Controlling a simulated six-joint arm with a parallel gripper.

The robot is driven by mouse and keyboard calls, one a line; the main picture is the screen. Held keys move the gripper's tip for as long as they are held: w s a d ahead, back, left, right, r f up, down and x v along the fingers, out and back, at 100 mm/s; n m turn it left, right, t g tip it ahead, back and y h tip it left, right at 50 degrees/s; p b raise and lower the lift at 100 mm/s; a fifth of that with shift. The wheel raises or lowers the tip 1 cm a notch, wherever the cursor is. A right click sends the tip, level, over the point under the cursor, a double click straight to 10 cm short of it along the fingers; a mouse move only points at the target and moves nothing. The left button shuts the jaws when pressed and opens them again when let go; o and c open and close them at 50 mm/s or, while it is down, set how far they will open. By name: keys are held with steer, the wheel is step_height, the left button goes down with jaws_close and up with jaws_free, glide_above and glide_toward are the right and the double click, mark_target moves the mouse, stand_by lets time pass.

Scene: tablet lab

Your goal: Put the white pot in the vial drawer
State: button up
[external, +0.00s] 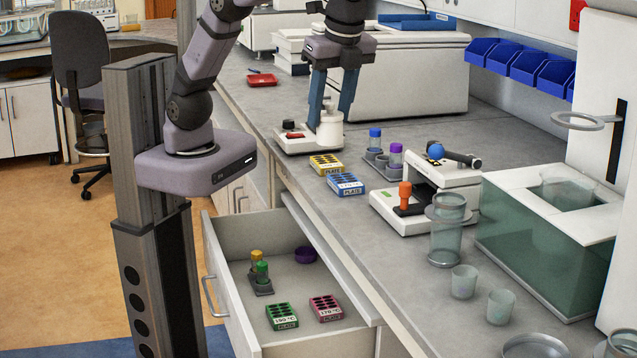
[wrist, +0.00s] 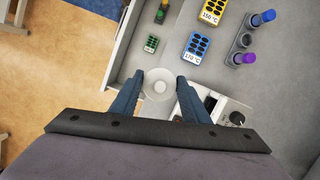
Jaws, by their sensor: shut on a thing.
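The white pot (wrist: 160,84) is between the fingertips of my gripper (wrist: 161,82) in the wrist view, seen from above as a round white shape. In the external view my gripper (external: 331,112) points down with its fingers on the white pot (external: 330,131), at the white device with a red and black top (external: 297,138). I cannot tell whether the pot touches the device. The vial drawer (external: 232,297) is pulled open below the bench. It holds a grey rack with yellow and green vials (external: 260,275), a green plate (external: 282,316), a pink plate (external: 326,307) and a purple round piece (external: 305,254).
Yellow (external: 326,164) and blue (external: 346,184) plates and a rack with blue and purple vials (external: 382,160) stand near my gripper on the bench. A white instrument (external: 430,190), glassware and a water bath (external: 540,245) are further right. Part of the drawer floor is bare.

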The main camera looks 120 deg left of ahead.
steer(key=s+d+m+t+y+b, duration=0.15)
steer(key=s+d+m, duration=0.35)
steer(key=m, duration=0.5)
step_height(320, 180, down, 28)
steer(key=shift+n+t, duration=0.3)
steer(key=shift+t, duration=0.05)
step_height(320, 180, down, 18)
steer(key=shift+p, duration=1)
steer(key=shift+f, duration=0.15)
steer(key=o, duration=1.1)
